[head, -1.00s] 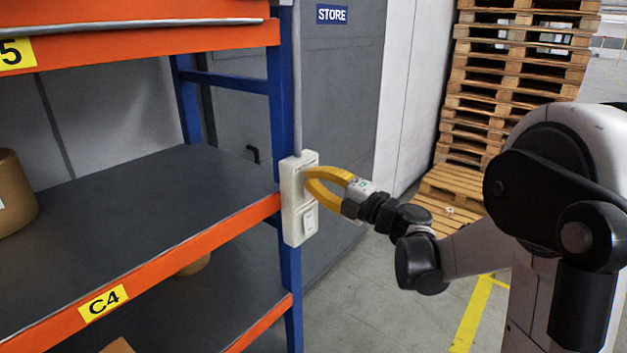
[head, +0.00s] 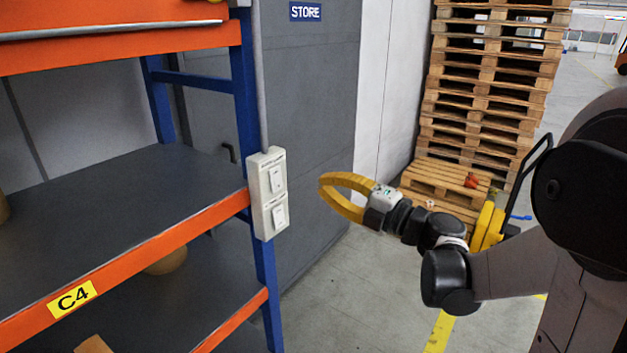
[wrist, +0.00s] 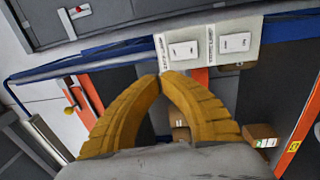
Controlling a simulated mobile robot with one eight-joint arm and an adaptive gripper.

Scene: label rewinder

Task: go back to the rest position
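My gripper (head: 325,183) has two curved yellow fingers. They are shut, with the tips together and nothing held between them; the wrist view (wrist: 162,77) shows the tips meeting too. The gripper is to the right of the white switch box (head: 267,193), clear of it in the head view. The box has two rocker switches, one above the other, and is fixed to the blue shelf post. The box also shows beyond the fingertips in the wrist view (wrist: 209,45).
The orange-edged shelf rack (head: 150,265) fills the left, with a blue post (head: 245,95) at its corner. A grey cabinet (head: 310,110) stands behind it. Stacked wooden pallets (head: 480,100) stand at the back right. Open floor (head: 360,300) lies below my gripper.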

